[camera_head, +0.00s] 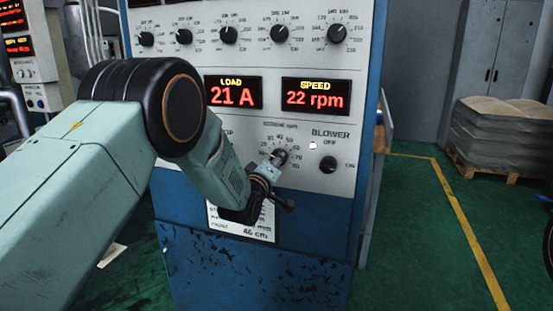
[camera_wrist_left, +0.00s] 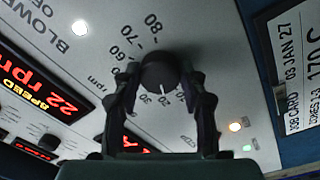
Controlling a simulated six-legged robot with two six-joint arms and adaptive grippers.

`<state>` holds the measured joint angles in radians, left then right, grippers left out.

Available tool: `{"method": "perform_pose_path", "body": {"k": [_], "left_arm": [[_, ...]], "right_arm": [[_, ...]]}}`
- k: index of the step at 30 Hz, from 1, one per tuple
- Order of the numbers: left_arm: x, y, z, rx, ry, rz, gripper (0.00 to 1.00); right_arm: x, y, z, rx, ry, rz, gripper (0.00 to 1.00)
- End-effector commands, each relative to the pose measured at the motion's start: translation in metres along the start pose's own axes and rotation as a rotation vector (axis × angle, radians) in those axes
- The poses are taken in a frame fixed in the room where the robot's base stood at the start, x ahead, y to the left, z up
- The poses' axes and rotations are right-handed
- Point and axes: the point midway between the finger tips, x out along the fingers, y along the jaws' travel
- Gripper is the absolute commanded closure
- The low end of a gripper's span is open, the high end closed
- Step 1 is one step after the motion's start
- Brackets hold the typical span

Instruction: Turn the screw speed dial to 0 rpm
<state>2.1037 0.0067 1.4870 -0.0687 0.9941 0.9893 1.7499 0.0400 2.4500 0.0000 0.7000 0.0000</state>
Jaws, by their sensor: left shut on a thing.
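The screw speed dial (camera_head: 280,157) is a small black knob low on the grey control panel, below the displays. In the left wrist view the dial (camera_wrist_left: 160,72) has a white pointer mark near the 20 on its printed scale. My left gripper (camera_head: 273,165) is at the dial. The left wrist view shows its two black fingers (camera_wrist_left: 160,80) shut on either side of the knob. The red speed display (camera_head: 315,97) reads 22 rpm; it also shows in the left wrist view (camera_wrist_left: 45,95). My right gripper is not in view.
The blower switch (camera_head: 328,165) sits right of the dial, with a white light (camera_head: 312,145) above it. The load display (camera_head: 233,94) reads 21 A. Several black knobs (camera_head: 279,33) line the panel above. A pallet of sacks (camera_head: 505,130) stands at right.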

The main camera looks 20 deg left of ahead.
Motion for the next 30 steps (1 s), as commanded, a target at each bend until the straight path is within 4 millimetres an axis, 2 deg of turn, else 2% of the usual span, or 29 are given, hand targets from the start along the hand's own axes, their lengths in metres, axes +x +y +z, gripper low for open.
{"method": "perform_pose_path", "body": {"k": [18,30], "left_arm": [[0.000,0.003,0.000,-0.577,0.024,-0.005,0.89],[0.000,0.004,-0.001,-0.854,0.036,-0.006,0.89]], "right_arm": [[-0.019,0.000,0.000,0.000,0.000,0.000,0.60],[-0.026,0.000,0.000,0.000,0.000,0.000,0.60]]}}
